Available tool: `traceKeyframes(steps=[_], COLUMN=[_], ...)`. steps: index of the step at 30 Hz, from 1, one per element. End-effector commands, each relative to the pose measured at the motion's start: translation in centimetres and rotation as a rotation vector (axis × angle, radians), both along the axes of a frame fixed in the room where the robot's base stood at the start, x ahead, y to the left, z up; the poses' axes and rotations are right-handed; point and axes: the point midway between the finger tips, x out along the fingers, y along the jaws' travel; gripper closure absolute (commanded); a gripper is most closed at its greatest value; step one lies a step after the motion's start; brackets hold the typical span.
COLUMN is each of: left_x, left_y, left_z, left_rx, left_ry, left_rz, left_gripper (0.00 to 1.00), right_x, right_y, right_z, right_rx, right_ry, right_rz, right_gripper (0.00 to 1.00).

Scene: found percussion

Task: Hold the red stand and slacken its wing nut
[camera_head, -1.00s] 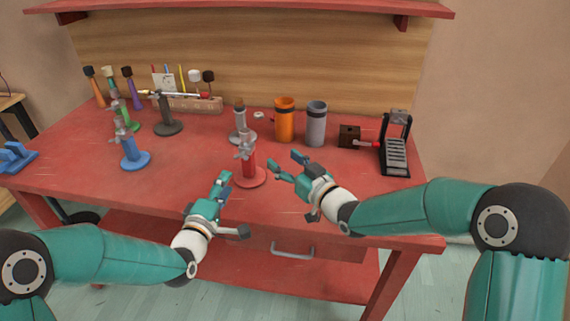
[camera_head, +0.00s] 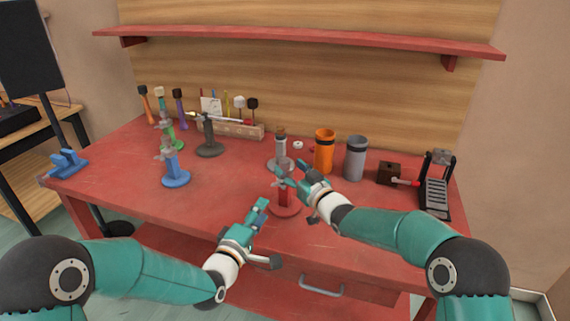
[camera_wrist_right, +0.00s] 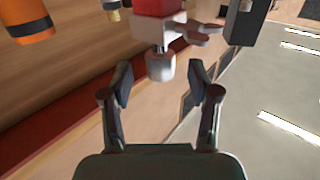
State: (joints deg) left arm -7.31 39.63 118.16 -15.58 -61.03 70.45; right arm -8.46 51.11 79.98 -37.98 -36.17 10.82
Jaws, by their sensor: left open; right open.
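The red stand (camera_head: 285,208) stands upright near the front middle of the red bench. Its grey top is partly hidden behind my right gripper (camera_head: 290,171) in the head view. That gripper is open at the top of the stand. In the right wrist view, the grey clamp with its wing nut (camera_wrist_right: 190,32) shows just beyond the open fingers, with a round grey end (camera_wrist_right: 161,67) near the gap between them. I cannot tell whether they touch. My left gripper (camera_head: 257,210) is open and empty, left of the stand's base and apart from it.
Blue (camera_head: 175,180), dark grey (camera_head: 210,150) and light grey (camera_head: 281,162) stands are on the bench. An orange cup (camera_head: 324,152), a grey cup (camera_head: 355,158), a brown block (camera_head: 389,173) and a black pedal (camera_head: 436,185) stand right. The bench's left front is clear.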

Motion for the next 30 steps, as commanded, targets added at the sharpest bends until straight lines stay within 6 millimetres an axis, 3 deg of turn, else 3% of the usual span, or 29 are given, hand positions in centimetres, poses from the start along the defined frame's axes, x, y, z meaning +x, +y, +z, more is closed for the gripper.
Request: traceKeyframes(steps=[9,21,23,30], left_x=[0.0,0.0,0.0,0.0], left_y=[0.0,0.0,0.0,0.0], left_z=[0.0,0.0,0.0,0.0], left_rx=[0.0,0.0,0.0,0.0], left_ry=[0.0,0.0,0.0,0.0], left_rz=[0.0,0.0,0.0,-0.001], left_gripper=[0.58,0.58,0.58,0.58], right_x=[2.7,3.1,3.1,3.1], right_y=[1.7,2.0,1.9,1.9], right_z=[0.0,0.0,0.0,0.0], right_rx=[0.0,0.001,0.001,0.001], right_ry=[0.0,0.001,0.001,0.001], right_rz=[0.0,-0.001,-0.001,-0.001], right_gripper=[0.39,0.39,0.46,0.86])
